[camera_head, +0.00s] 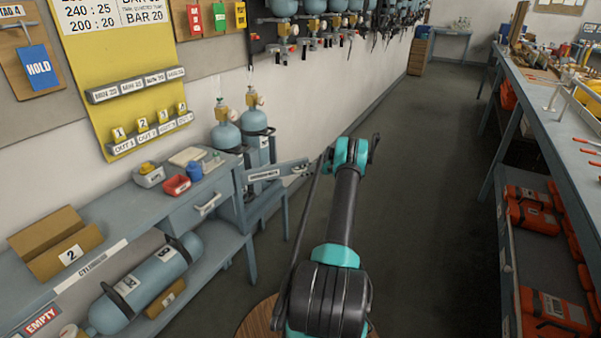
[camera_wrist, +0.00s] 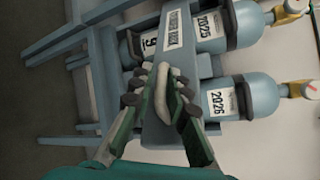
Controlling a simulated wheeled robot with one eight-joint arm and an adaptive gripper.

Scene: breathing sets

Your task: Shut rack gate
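The rack gate (camera_head: 270,174) is a blue-grey bar with a white label, reaching right from the rack's front post in the head view. It stands at an angle to the rack, its right end out towards my arm. In the wrist view the gate (camera_wrist: 173,62) runs down the middle, with a pale handle (camera_wrist: 162,92) on it. My gripper (camera_wrist: 163,88) has its fingers on both sides of this handle and seems shut on it. In the head view my gripper (camera_head: 318,160) is at the gate's right end, partly hidden by my arm.
Blue cylinders (camera_head: 256,130) stand in the rack behind the gate; two labelled ones, 2025 (camera_wrist: 208,25) and 2026 (camera_wrist: 222,98), show in the wrist view. A bench (camera_head: 140,215) with a drawer adjoins the rack at left. The floor (camera_head: 425,160) right of my arm is clear.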

